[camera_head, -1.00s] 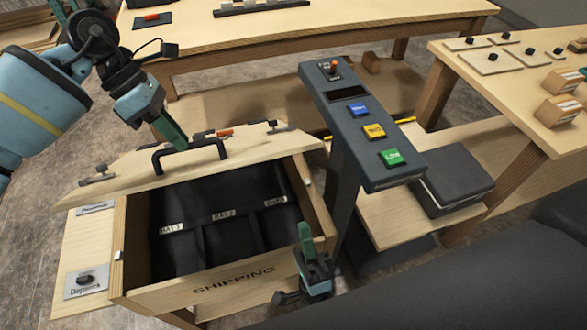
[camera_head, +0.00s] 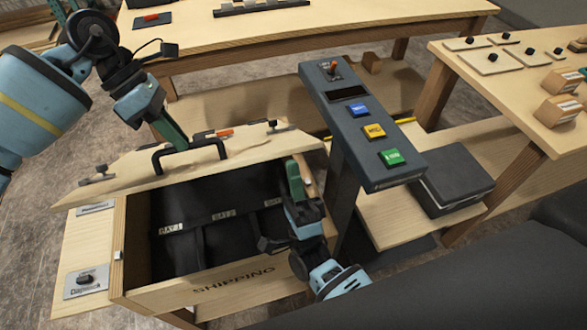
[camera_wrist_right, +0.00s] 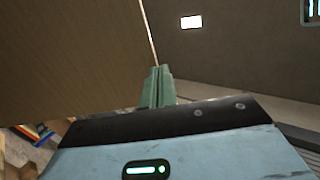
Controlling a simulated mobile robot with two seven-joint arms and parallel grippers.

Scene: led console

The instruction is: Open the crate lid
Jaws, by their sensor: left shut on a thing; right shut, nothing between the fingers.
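The wooden shipping crate (camera_head: 190,299) stands at the lower left in the head view, with dark labelled bays inside. Its lid (camera_head: 118,180) is raised and tilted back along the crate's far side, so the inside shows. My left gripper (camera_head: 180,143) is shut on the black lid handle (camera_head: 190,151). My right gripper (camera_head: 294,172) is shut and empty, upright over the crate's right end near the lid's right edge. In the right wrist view its green fingers (camera_wrist_right: 158,86) are together beside a brown wooden surface. I cannot tell whether they touch it.
A dark console post (camera_head: 362,120) with blue, yellow and green buttons stands right of the crate, close to my right arm. A wooden table (camera_head: 290,22) is behind, and another (camera_head: 490,85) with small blocks is at the right.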

